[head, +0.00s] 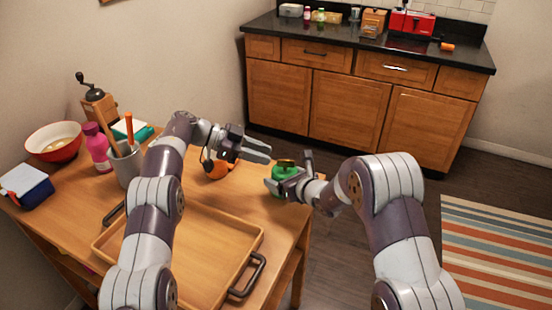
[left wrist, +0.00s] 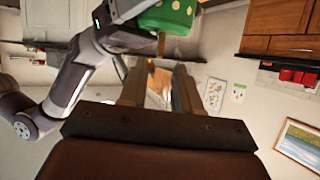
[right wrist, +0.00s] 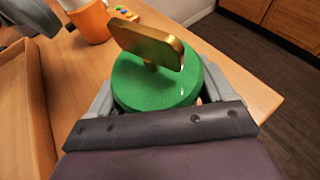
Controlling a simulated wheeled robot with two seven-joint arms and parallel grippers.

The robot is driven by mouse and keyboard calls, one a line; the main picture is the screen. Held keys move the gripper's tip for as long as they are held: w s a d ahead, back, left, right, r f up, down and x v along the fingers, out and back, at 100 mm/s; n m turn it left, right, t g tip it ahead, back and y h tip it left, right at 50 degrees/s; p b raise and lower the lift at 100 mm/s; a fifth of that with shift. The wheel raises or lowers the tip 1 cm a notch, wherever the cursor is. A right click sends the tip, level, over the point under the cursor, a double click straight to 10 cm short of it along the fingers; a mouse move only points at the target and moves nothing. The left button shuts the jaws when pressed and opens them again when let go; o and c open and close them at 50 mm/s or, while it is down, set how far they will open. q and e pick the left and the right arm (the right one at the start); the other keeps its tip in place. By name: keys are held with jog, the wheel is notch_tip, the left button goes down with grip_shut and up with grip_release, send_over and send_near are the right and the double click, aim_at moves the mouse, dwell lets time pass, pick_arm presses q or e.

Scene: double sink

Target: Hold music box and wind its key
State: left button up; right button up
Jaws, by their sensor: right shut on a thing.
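The music box (head: 284,172) is a round green body with a gold key on top, by the right edge of the wooden table. My right gripper (head: 289,174) is shut around its sides, and in the right wrist view the green body (right wrist: 140,90) sits upright between the fingers. The flat gold key (right wrist: 148,44) stands clear above it. In the left wrist view the music box (left wrist: 166,14) is upside down with pale dots, and its key (left wrist: 161,44) points between the fingers. My left gripper (head: 258,150) is open and empty, just left of and above the music box, not touching the key.
An orange mug (head: 215,169) stands below my left gripper. A wooden tray (head: 205,262) with dark handles fills the front of the table. A utensil cup (head: 124,165), pink bottle (head: 97,146) and red bowl (head: 55,142) stand at the left. Open floor lies right of the table.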

pick_arm(q)
jog(key=shift+a+r, duration=0.25)
jog(key=shift+a, duration=0.4)
jog(key=shift+d, duration=0.1)
jog(key=c, duration=0.4)
jog(key=w+d+r+m+t, duration=0.1)
jog(key=d+r+m+t, duration=0.1)
jog(key=d, duration=0.1)
jog(key=w+d+r+m+t, duration=0.1)
jog(key=d+r+t, duration=0.1)
jog(key=d+r, duration=0.1)
jog(key=w+d+r+m+t, duration=0.1)
jog(key=d+r+m, duration=0.1)
jog(key=d, duration=0.3)
jog(key=shift+w+r+m+t, duration=0.3)
jog(key=shift+w+r+t, duration=0.05)
jog(key=shift+w+t, duration=0.05)
grip_shut()
jog(key=s+d+r+m+t+y, duration=0.2)
jog(key=d+m+t+y, duration=0.1)
jog(key=d+t, duration=0.1)
jog(key=m+y, duration=0.9)
jog(key=y, duration=0.1)
send_near(281, 164)
jog(key=x, duration=0.5)
jog(key=shift+s+f, duration=0.2)
jog(key=shift+f, duration=0.1)
jog(key=shift+w, duration=0.55)
